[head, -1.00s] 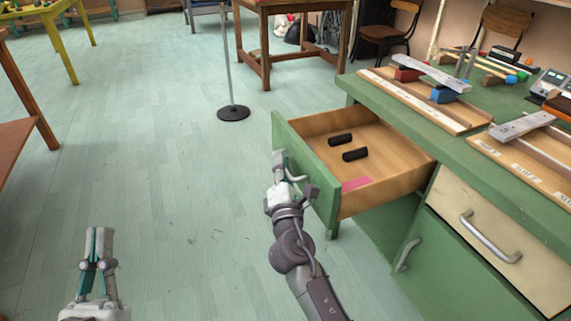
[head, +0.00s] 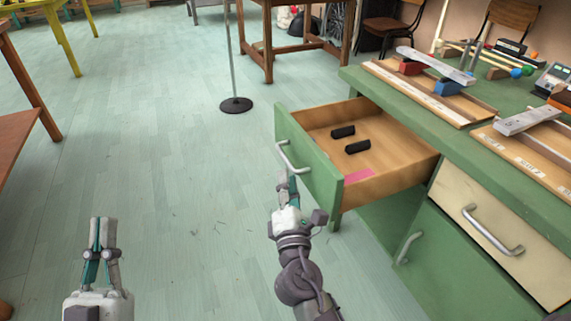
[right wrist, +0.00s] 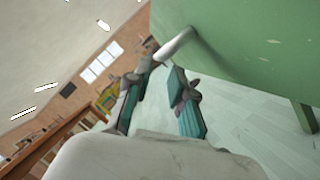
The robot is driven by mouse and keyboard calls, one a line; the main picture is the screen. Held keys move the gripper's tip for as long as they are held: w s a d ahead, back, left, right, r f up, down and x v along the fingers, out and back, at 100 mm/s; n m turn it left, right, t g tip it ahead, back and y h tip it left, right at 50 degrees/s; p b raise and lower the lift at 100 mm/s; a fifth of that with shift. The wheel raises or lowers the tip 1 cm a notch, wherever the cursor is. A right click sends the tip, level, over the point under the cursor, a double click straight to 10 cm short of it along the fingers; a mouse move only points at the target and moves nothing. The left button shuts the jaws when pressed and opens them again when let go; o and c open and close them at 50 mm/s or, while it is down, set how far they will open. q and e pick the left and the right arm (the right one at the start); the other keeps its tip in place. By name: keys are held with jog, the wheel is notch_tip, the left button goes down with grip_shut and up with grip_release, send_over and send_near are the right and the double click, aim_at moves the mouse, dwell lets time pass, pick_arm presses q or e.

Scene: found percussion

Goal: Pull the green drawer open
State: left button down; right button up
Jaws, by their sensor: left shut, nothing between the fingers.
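The green drawer (head: 322,178) stands pulled well out of the green bench, and its wooden inside shows. Its silver handle (head: 291,158) is on the front and also shows in the right wrist view (right wrist: 174,45). My right gripper (head: 287,182) is just in front of the drawer front, below the handle in the picture. In the right wrist view its fingers (right wrist: 160,78) are apart with nothing between them, and the handle lies beyond their tips. My left gripper (head: 103,222) is shut and empty over the floor at the lower left, far from the drawer.
Two black cylinders (head: 343,131) and a pink piece (head: 360,176) lie in the drawer. A cream drawer (head: 480,225) and a green door (head: 440,265) are to its right. The bench top (head: 400,95) holds wooden trays with bars. Floor left of the drawer is clear up to a stand (head: 236,105).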

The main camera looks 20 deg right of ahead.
jog(key=shift+v, duration=2.35)
